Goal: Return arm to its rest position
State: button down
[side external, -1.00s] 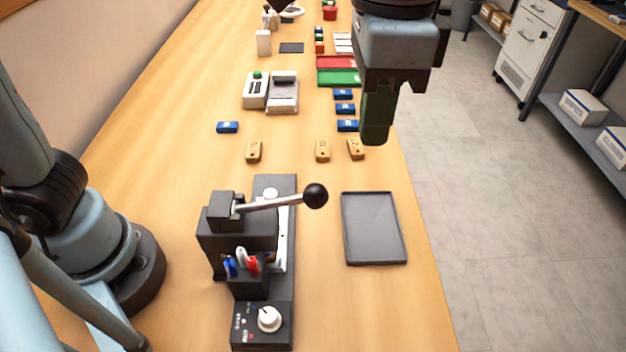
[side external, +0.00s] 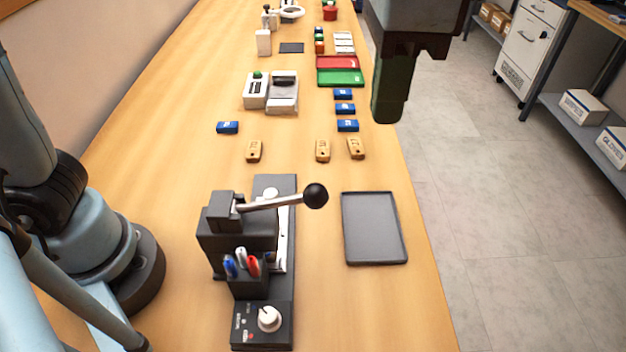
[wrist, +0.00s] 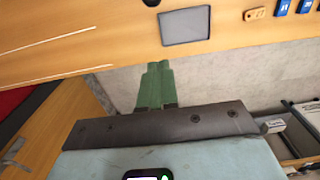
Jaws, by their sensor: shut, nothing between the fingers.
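My gripper (side external: 388,118) hangs in the air at the upper right of the side external view, over the table's right edge, with its fingers pointing down. It is shut and empty. In the wrist view its green fingers (wrist: 155,85) lie together, with the floor and the table edge behind them. No object touches the gripper. The upper part of my arm near the gripper is cut off by the top of the picture.
A black lever press (side external: 238,235) with pens stands at the front of the table. An empty grey tray (side external: 374,228) lies to its right. Tan tags (side external: 322,151), blue blocks (side external: 344,109), a white device (side external: 282,92) and red (side external: 337,63) and green trays (side external: 340,78) lie farther back.

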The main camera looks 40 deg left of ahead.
jog(key=a+f+n+t, duration=0.3)
jog(key=a+f, duration=0.4)
jog(key=a, duration=0.5)
jog(key=a+f+n+t, duration=0.4)
jog(key=a+f+n, duration=0.2)
jog(key=a, duration=0.7)
jog(key=shift+s+a+f, duration=0.15)
jog(key=shift+a+f, duration=0.1)
jog(key=shift+f, duration=0.4)
